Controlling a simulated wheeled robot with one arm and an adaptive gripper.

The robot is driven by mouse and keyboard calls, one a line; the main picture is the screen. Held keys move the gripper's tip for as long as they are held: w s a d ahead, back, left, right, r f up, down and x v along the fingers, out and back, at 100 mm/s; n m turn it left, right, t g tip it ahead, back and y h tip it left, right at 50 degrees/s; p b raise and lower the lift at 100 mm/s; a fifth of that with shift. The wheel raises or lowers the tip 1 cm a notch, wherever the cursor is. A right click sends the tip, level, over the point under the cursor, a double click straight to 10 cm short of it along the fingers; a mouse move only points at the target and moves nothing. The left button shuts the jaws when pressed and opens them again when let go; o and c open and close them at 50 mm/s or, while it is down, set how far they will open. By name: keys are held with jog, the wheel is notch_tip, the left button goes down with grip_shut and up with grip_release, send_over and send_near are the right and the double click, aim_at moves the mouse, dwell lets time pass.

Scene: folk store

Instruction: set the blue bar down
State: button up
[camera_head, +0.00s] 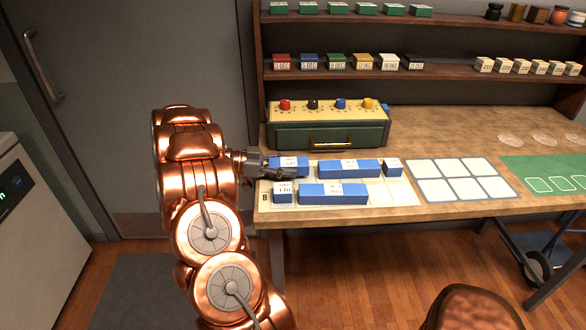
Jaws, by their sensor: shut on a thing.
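My gripper (268,168) reaches in from the left over the workbench. It is shut on a blue bar (293,161) with a white label, at the left end of the back row on a pale mat (408,192). The gripper hides part of this bar, and I cannot tell whether it touches the mat. A longer blue bar (362,169) lies to its right, then a small blue block (392,169). In the front row, marked B, are a small blue block (283,196) and a long blue bar (334,199).
A green drawer box (290,137) with coloured knobs stands behind the mat. A white-celled card (463,166) and a green mat (530,172) lie to the right. Shelves (440,72) with small labelled boxes rise behind. Bare wood shows between box and card.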

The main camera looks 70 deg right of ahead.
aim_at(266, 177)
jog(key=shift+s+d, duration=0.3)
jog(key=shift+s, duration=0.35)
jog(key=shift+s+p, duration=0.15)
jog(key=shift+p, duration=0.15)
jog(key=shift+f, duration=0.5)
jog(key=shift+f, duration=0.25)
jog(key=o, duration=1.2)
jog(key=shift+o, duration=0.2)
jog(key=v, duration=0.2)
jog(key=shift+w+a+b, duration=0.1)
jog(key=shift+w+b, duration=0.25)
jog(key=shift+a+r+b+v, duration=0.1)
jog(key=shift+b+v, duration=0.15)
jog(key=shift+v, duration=1.05)
jog(key=shift+a+r+b+v, duration=0.1)
jog(key=shift+r+b+v, duration=0.1)
jog(key=shift+v, duration=1.1)
